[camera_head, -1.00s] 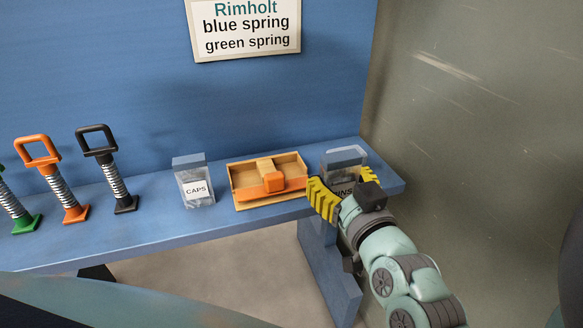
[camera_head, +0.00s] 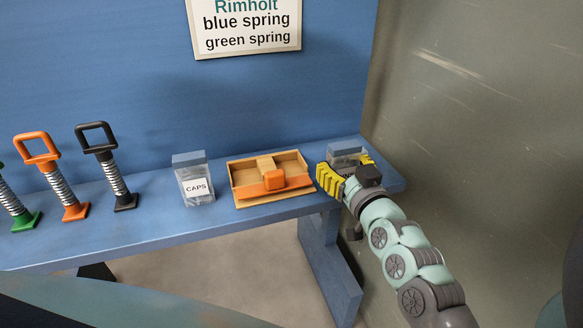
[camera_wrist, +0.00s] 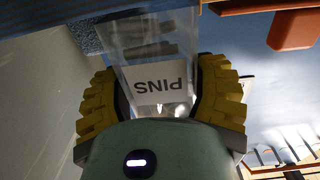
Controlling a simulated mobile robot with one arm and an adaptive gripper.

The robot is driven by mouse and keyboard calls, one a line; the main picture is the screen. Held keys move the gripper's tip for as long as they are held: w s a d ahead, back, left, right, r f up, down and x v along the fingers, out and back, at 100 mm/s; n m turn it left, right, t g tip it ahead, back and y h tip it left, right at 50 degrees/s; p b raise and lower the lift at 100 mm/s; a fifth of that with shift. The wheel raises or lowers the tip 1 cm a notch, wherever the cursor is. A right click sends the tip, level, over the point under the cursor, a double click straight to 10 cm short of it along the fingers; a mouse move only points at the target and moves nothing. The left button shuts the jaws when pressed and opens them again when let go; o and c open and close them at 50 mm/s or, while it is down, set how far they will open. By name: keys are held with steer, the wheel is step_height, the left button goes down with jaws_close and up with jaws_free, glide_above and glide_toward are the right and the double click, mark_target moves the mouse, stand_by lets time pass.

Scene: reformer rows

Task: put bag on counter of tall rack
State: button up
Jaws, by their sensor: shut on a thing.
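A clear bag with a grey top and a white PINS label (camera_head: 345,149) is at the right end of the blue counter (camera_head: 140,225). My gripper (camera_head: 347,168) has its yellow fingers on both sides of this bag and is shut on it. In the wrist view the PINS bag (camera_wrist: 160,85) sits between the fingers of my gripper (camera_wrist: 160,95), its label upside down. My fingers hide much of the bag in the head view. I cannot tell whether its base touches the counter. A second clear bag labelled CAPS (camera_head: 195,188) stands upright on the counter.
A wooden tray (camera_head: 238,178) with an orange-ended part (camera_head: 273,180) lies just left of my gripper. Several spring pieces with loop handles, one orange (camera_head: 62,190) and one black (camera_head: 116,180), stand further left. A grey-green wall (camera_head: 470,130) is close on the right.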

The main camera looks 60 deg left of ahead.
steer(key=shift+s+f, duration=0.1)
steer(key=shift+f, duration=0.15)
steer(key=o, duration=1.3)
steer(key=shift+o, duration=0.2)
